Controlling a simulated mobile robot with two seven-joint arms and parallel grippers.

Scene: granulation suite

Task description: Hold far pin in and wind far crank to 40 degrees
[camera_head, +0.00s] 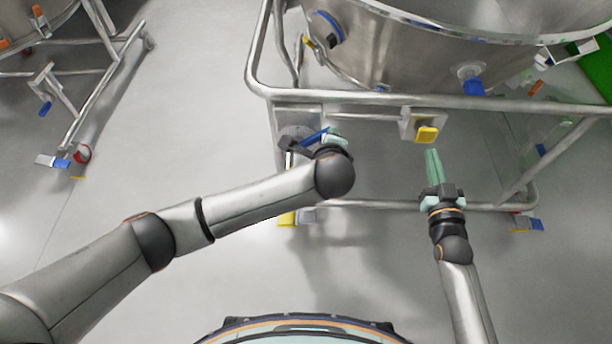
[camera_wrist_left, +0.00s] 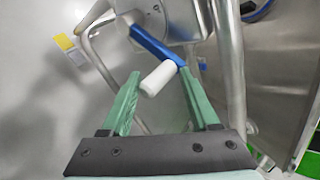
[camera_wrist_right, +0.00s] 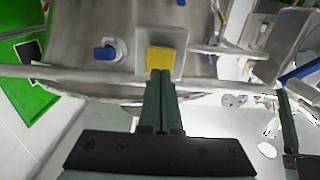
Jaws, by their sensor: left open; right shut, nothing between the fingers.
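The yellow pin (camera_head: 427,134) sits in a grey block on the frame below the steel vessel. In the right wrist view the pin (camera_wrist_right: 160,58) is straight beyond the fingertips. My right gripper (camera_head: 432,153) is shut and empty, with its tips just short of the pin in the head view; contact is not clear. The crank, a blue arm (camera_wrist_left: 153,44) with a white handle (camera_wrist_left: 158,78), is on a grey housing. My left gripper (camera_wrist_left: 160,75) is open, with the white handle between its fingers. In the head view my left wrist hides most of the crank (camera_head: 313,138).
The steel vessel (camera_head: 420,55) stands above, ringed by a tubular rail (camera_head: 370,98). A blue fitting (camera_head: 473,87) sticks out of the vessel above the pin. A lower rail (camera_head: 385,206) crosses beneath. Another wheeled frame (camera_head: 100,95) stands at left, with open floor between.

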